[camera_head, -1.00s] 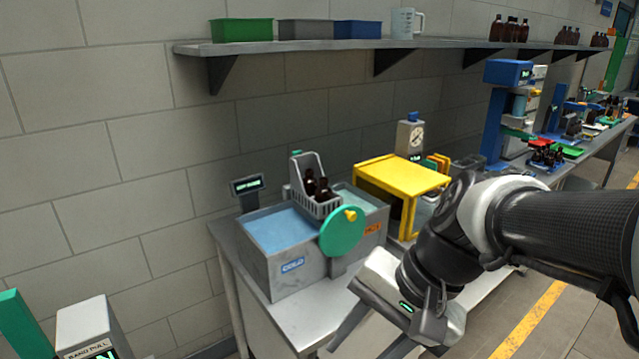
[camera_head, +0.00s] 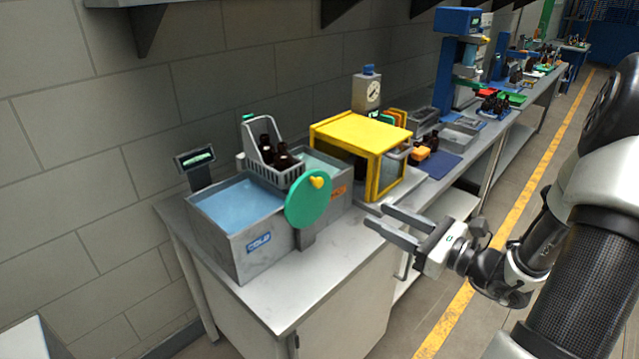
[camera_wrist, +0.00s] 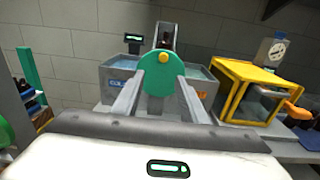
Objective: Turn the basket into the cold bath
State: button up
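The grey wire basket (camera_head: 283,176) holds dark amber bottles (camera_head: 277,153) and sits raised between the two baths. The cold bath (camera_head: 240,209), labelled COLD and filled with blue water, is on its left. The hot bath (camera_head: 322,163), with an orange label, is on its right. A green disc (camera_head: 306,204) with a yellow knob (camera_head: 318,182) is on the front, and it also shows in the wrist view (camera_wrist: 161,76). My gripper (camera_head: 377,219) is open and empty, to the right of the disc and apart from it. In the wrist view, the disc appears between my fingers.
A yellow-framed box (camera_head: 362,133) stands right of the baths, with a dial device (camera_head: 367,92) behind it. A small display (camera_head: 195,158) stands behind the cold bath. The bench front (camera_head: 280,307) is bare. More bottles and trays line the benches farther right.

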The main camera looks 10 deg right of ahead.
aim_at(321, 183)
jog(key=x, duration=0.5)
jog(key=p+x, duration=0.1)
jog(key=x, duration=1.1)
jog(key=shift+w+d, duration=0.35)
jog(key=shift+w, duration=0.05)
grip_shut()
